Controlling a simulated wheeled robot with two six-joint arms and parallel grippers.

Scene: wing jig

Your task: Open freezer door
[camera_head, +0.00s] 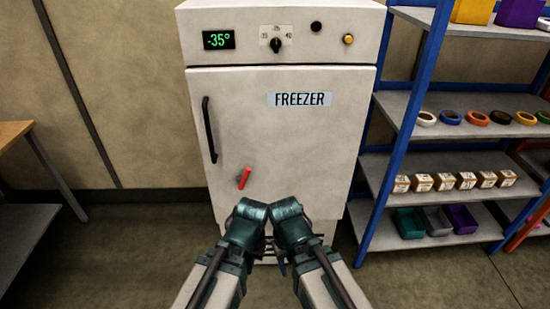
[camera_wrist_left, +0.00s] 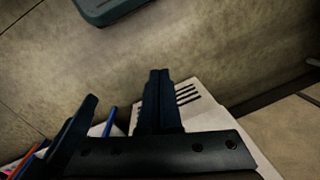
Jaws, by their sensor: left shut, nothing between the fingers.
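The white freezer (camera_head: 345,160) stands straight ahead in the head view, with its door (camera_head: 280,140) shut. A black vertical handle (camera_head: 209,130) is on the door's left side. A red lever (camera_head: 244,178) sits lower down, tilted on the door's left part. My two arms come up from the bottom, and their wrists meet low in front of the door. My left gripper (camera_wrist_left: 160,75) has its fingers together and empty in the left wrist view, apart from handle and lever. My right gripper's fingers are not clearly visible among the dark parts between the wrists.
A display (camera_head: 218,39) reads -35° beside a dial (camera_head: 275,45). A blue-framed shelf (camera_head: 403,130) with tape rolls, boxes and bins stands close on the right. A wooden table (camera_head: 14,133) is at far left. Floor between table and freezer is clear.

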